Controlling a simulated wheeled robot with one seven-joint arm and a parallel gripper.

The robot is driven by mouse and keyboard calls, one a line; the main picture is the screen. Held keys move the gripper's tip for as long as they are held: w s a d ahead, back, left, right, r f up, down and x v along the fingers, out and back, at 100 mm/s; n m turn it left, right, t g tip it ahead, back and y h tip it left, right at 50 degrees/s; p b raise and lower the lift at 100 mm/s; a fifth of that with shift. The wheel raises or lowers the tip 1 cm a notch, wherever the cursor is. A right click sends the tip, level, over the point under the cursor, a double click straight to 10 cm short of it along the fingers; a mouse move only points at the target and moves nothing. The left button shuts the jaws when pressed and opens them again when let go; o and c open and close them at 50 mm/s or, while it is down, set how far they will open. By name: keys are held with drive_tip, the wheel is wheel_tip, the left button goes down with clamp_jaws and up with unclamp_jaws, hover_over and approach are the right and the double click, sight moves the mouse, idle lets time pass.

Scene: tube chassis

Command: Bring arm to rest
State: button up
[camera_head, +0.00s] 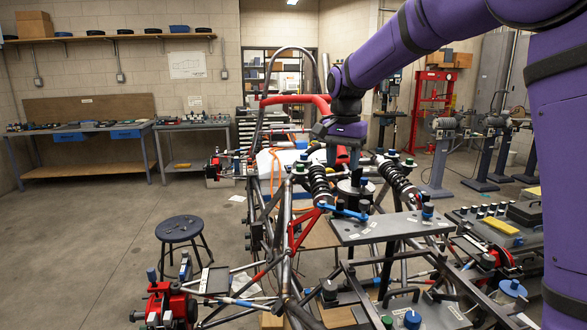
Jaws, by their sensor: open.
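My purple arm (420,35) reaches in from the upper right and bends down at a dark wrist joint (345,95). My gripper (338,155) points downward at its end, above the tube chassis (285,215). It is open, and I see nothing held in it. Its fingertips are small and partly lost against the clutter, so I cannot tell whether they touch anything. Black coil springs (319,185) of the chassis are just below it. A red padded bar (297,100) is just left of and behind the wrist.
A grey plate (390,228) and fixture parts lie in front of the chassis. A dark stool (180,229) stands at left. Workbenches (85,128) line the left wall, and a red press (433,98) stands behind. The floor at left is mostly clear.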

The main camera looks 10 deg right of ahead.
drive_tip(key=s+d+r+n+t, duration=0.1)
drive_tip(key=s+d+r+n, duration=0.1)
drive_tip(key=s, duration=0.7)
drive_tip(key=s+d+r+n+t, duration=0.1)
drive_tip(key=s+n+t, duration=0.1)
drive_tip(key=s, duration=0.7)
drive_tip(key=s+d+r+n+t, duration=0.1)
drive_tip(key=s+d+r+n, duration=0.1)
drive_tip(key=s, duration=0.7)
drive_tip(key=s+f+n+t, duration=0.1)
drive_tip(key=s+f+n, duration=0.1)
drive_tip(key=s+f, duration=0.2)
drive_tip(key=s+d, duration=0.1)
drive_tip(key=s, duration=0.2)
drive_tip(key=shift+s, duration=0.4)
drive_tip(key=shift+c, duration=0.3)
